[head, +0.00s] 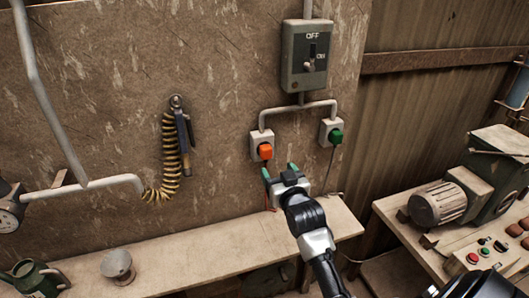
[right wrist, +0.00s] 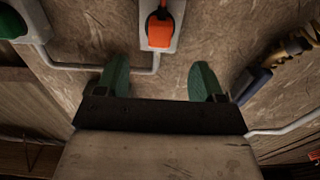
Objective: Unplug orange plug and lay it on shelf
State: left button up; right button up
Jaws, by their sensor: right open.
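The orange plug (head: 265,151) sits in the left wall socket (head: 257,140); it also shows in the right wrist view (right wrist: 160,31), still in its socket. My right gripper (head: 279,171) is just below the plug in the head view, its green fingertips apart. In the right wrist view the open fingers (right wrist: 157,80) stand apart with nothing between them, and the plug is beyond the tips. A wooden shelf (head: 215,257) runs along the wall below. My left gripper is not in view.
A green plug (head: 335,136) is in the right socket. A switch box (head: 305,58) is above. A coiled yellow air hose (head: 168,150) hangs to the left. A metal cup (head: 118,266) and green can (head: 35,279) stand on the shelf's left part; its middle is clear. A motor (head: 437,203) is at right.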

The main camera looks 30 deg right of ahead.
aim_at(267, 155)
jog(key=b+x, duration=0.3)
jog(key=x, duration=0.4)
jog(key=shift+w, duration=0.25)
jog(key=shift+x, duration=0.8)
jog(key=shift+p, duration=0.3)
dwell(0.5)
grip_shut()
jog(key=shift+s, duration=0.25)
jog(key=shift+s+a+p, duration=0.2)
jog(key=shift+s+p, duration=0.3)
jog(key=shift+s, duration=0.15)
jog(key=shift+p+v, duration=1.1)
jog(key=shift+v, duration=1.05)
